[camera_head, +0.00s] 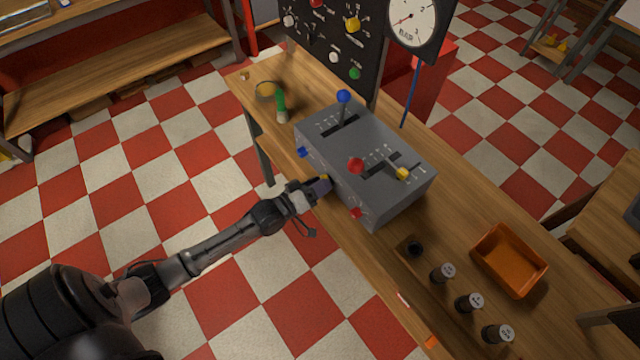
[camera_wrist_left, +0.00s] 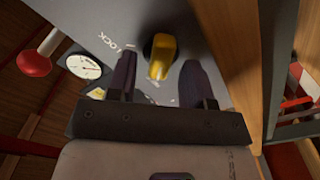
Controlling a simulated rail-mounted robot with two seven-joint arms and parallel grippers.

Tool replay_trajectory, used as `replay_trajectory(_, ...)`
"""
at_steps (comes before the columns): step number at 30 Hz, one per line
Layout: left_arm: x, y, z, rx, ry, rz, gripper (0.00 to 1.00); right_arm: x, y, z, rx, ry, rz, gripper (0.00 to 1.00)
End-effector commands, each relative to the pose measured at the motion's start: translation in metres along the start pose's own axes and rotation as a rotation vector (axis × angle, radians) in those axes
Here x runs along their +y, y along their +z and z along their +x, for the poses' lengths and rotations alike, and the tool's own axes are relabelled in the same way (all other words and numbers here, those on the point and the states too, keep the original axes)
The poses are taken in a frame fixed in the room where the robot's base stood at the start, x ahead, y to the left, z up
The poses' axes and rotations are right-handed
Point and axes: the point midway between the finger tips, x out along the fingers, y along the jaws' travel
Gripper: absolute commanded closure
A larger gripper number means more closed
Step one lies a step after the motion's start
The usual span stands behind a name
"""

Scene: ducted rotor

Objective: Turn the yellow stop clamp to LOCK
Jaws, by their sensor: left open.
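The yellow stop clamp (camera_wrist_left: 160,55) is on the grey face of the lever box (camera_head: 380,205), below its levers. In the left wrist view its handle points down the picture toward my gripper. The word LOCK (camera_wrist_left: 108,40) is printed to the left of the clamp. My left gripper (camera_wrist_left: 160,80) is open, with one finger on each side of the clamp handle. I see no clear contact. In the head view my left gripper (camera_head: 322,186) is at the box's near side and hides most of the clamp. My right gripper is not in view.
On the box top are blue (camera_head: 344,96), red (camera_head: 356,166) and yellow (camera_head: 402,174) lever knobs. An orange tray (camera_head: 510,262) and several dark cylinders stand to the right on the bench.

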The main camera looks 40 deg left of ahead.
Motion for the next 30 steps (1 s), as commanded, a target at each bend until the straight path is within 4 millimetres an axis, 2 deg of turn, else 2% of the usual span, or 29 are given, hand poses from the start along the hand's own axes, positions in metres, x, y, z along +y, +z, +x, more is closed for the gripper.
replay_trajectory(12, -0.0001, 0.0001, 0.0050, -0.001, -0.001, 0.000, 0.53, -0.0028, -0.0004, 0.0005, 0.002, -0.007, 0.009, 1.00)
replay_trajectory(27, 0.0000, 0.0000, 0.0048, -0.001, 0.000, 0.001, 1.00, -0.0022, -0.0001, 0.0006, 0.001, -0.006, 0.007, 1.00)
replay_trajectory(30, 0.0001, -0.0001, 0.0048, -0.001, 0.000, 0.002, 1.00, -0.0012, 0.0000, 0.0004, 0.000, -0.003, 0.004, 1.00)
